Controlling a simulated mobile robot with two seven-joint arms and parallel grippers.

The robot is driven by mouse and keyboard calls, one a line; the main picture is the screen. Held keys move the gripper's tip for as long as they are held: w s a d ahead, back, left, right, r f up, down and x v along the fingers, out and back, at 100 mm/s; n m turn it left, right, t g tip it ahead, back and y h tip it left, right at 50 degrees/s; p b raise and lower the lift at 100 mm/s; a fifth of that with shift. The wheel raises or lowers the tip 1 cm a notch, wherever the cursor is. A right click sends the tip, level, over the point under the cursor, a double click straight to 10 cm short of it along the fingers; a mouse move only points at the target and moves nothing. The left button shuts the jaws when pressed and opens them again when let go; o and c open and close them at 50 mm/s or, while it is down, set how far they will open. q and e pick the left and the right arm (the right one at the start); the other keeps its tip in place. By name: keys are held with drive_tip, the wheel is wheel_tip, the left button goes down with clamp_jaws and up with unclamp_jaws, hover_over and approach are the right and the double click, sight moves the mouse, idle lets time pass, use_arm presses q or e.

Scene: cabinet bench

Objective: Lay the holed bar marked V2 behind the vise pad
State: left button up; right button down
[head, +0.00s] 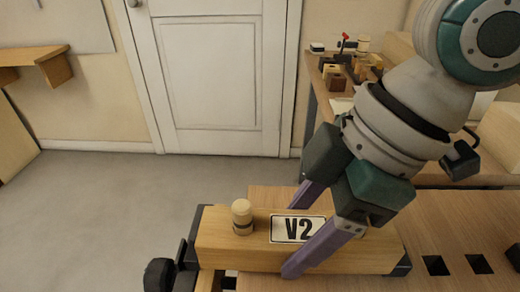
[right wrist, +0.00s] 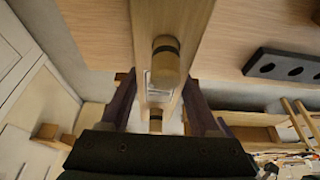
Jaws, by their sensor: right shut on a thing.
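The wooden bar marked V2 (head: 218,257) lies lengthwise at the front of the bench, with its label facing up and toward me. A round wooden peg (head: 241,215) with a dark band stands at its left part. My right gripper (head: 296,236) straddles the bar with its purple fingers and is shut on it, one finger on the near side, one behind. In the right wrist view the bar runs between the fingers, with two pegs (right wrist: 166,62) in line on it. No open holes in the bar show. I cannot tell the vise pad apart. My left gripper is out of view.
The bench top (head: 470,220) has square dark holes at the right. A black bar with round holes (right wrist: 285,66) lies on a wooden surface in the right wrist view. Blocks crowd a table (head: 345,75) behind. Open floor (head: 90,210) lies to the left.

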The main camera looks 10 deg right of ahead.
sight(332, 213)
drive_tip(key=shift+f, duration=1.4)
idle(1.4)
drive_tip(key=shift+f+p, duration=0.15)
drive_tip(key=shift+p, duration=0.3)
drive_tip(key=shift+c, duration=0.2)
unclamp_jaws()
drive_tip(key=shift+o, duration=0.2)
drive_tip(key=p+v, duration=0.7)
drive_tip(key=p, duration=0.1)
idle(0.7)
